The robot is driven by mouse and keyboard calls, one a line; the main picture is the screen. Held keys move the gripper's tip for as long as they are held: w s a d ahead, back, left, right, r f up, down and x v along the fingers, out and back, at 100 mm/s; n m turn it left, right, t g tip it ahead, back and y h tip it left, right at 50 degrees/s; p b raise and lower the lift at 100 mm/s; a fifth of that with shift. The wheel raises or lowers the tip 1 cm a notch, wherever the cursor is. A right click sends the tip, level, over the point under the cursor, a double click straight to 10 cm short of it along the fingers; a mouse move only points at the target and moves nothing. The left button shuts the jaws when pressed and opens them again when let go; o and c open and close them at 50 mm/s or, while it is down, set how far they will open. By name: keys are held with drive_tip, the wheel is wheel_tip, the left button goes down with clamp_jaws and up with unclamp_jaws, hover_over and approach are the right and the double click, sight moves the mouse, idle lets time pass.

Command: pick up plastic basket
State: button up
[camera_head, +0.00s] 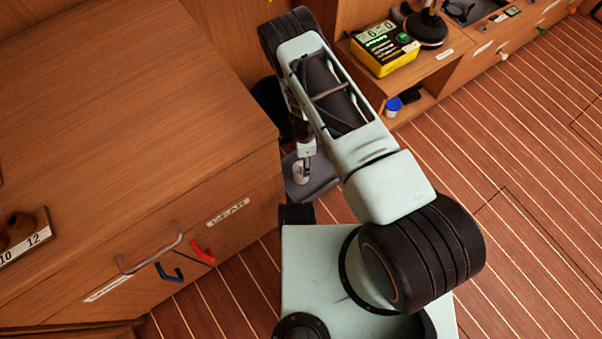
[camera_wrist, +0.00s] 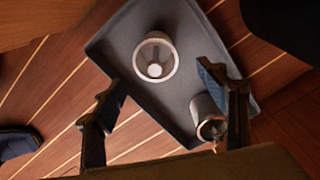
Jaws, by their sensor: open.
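A shallow grey tray (camera_wrist: 178,98) with a raised rim lies on the plank floor in the wrist view. It also shows partly behind my arm in the head view (camera_head: 322,178). A pale, round, hollow container (camera_wrist: 155,60) stands in the tray. A grey cup-like container (camera_wrist: 207,117) is in its lower right part, partly behind my right finger. I see no clear lattice basket; I cannot tell which of these is the plastic basket. My gripper (camera_wrist: 158,78) is open, its fingers spread over the tray, with nothing between them. In the head view my arm hides most of it.
A wooden cabinet (camera_head: 130,95) with a grey handle and blue and red hooks stands left of the tray. A shelf unit on the right holds a yellow box (camera_head: 384,49) and a blue-lidded jar (camera_head: 393,104). The plank floor on the right is clear.

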sight(301, 164)
drive_tip(key=f, duration=0.1)
drive_tip(key=f+b, duration=0.1)
drive_tip(key=f, duration=0.1)
drive_tip(key=a+f+b, duration=0.1)
drive_tip(key=shift+s+f, duration=0.3)
drive_tip(key=shift+f, duration=0.1)
drive_tip(key=shift+r, duration=0.1)
drive_tip(key=shift+c, duration=0.5)
drive_tip(key=c, duration=1.3)
